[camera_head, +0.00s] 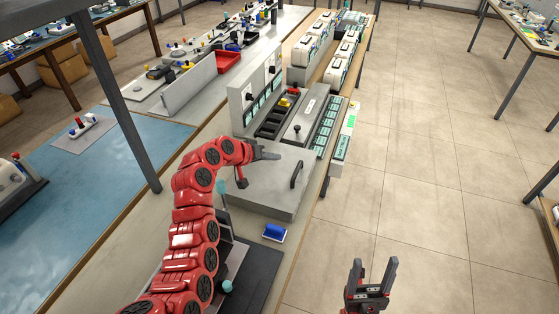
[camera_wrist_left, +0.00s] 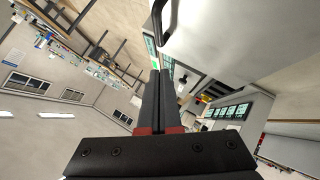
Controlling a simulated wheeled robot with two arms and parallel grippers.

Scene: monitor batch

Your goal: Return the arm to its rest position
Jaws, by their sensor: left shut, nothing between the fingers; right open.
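My left arm (camera_head: 195,230) is red and segmented. It rises from the lower left of the head view and bends right at the top. My left gripper (camera_head: 268,155) is shut and empty, over the far left part of a grey box with a dark handle (camera_head: 296,174). In the left wrist view the two dark fingers of this gripper (camera_wrist_left: 160,90) lie together, with the handle (camera_wrist_left: 158,20) above them. My right gripper (camera_head: 373,272) is open and empty at the bottom right of the head view, in front of the tiled floor.
Black trays (camera_head: 275,118) and grey units stand behind the box. A blue-topped table (camera_head: 75,190) and a dark post (camera_head: 120,100) are at left. Open floor (camera_head: 430,200) lies at right.

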